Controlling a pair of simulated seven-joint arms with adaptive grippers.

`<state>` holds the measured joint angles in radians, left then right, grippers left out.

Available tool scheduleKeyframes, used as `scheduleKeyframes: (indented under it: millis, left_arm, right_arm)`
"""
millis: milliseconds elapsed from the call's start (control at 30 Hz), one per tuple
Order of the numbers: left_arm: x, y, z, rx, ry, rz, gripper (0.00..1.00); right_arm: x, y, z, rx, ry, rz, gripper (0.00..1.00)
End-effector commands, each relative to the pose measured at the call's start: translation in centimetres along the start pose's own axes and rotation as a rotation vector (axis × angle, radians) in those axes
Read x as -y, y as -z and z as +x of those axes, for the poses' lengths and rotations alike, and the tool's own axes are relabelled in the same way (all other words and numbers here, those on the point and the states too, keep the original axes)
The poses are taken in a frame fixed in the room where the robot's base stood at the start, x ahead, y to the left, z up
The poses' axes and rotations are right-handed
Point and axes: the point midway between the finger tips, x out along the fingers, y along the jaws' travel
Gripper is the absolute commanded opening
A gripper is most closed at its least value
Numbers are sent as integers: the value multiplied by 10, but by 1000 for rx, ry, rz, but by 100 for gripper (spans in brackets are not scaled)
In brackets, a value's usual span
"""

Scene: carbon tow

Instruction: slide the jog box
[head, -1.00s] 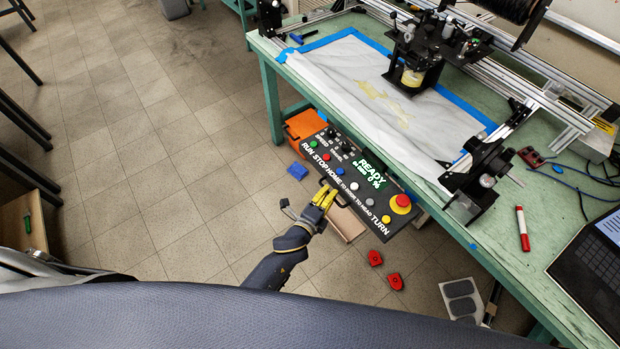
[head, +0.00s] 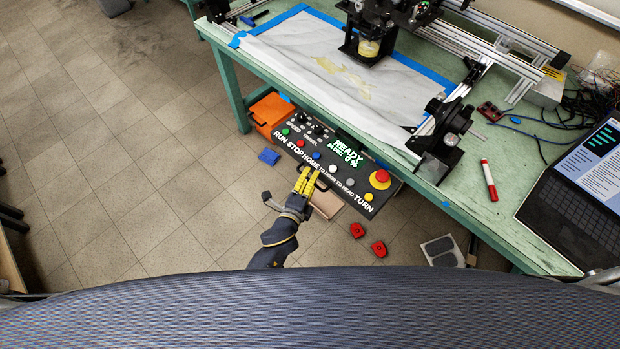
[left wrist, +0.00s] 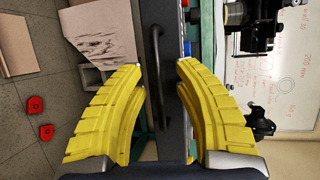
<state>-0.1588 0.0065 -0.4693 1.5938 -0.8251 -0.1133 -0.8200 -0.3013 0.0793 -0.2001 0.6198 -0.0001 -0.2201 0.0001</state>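The jog box (head: 330,163) is a long black control panel along the front of the green bench, with coloured buttons, a red knob and a lit READY display. A dark bar handle (left wrist: 157,70) runs along its near side. My left gripper (head: 307,177) has yellow fingers and is at the middle of that side. In the left wrist view its fingertips (left wrist: 160,75) stand apart with the handle between them. I see a gap beside the handle; I cannot tell whether either finger touches it. My right gripper is not in view.
An orange bin (head: 270,112) is beside the box's left end. A blue block (head: 269,157) and two red pieces (head: 367,239) are on the floor side. A cardboard box (head: 326,205) lies below the panel. The bench (head: 470,215) carries a gantry, marker and laptop.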

Motion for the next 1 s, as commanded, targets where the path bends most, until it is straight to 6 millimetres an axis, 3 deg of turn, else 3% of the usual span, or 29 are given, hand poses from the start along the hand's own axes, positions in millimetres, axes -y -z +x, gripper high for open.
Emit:
scheduleKeyframes:
  millis: [333, 700, 1000]
  left_arm:
    - [-2, -1, -13, 2, -3, 1, 31]
    - [-1, 0, -76, 1, -3, 0, 31]
    - [-1, 0, -112, -1, -1, 1, 31]
  right_arm:
    - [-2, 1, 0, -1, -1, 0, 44]
    - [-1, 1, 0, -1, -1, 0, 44]
    - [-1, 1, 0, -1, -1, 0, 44]
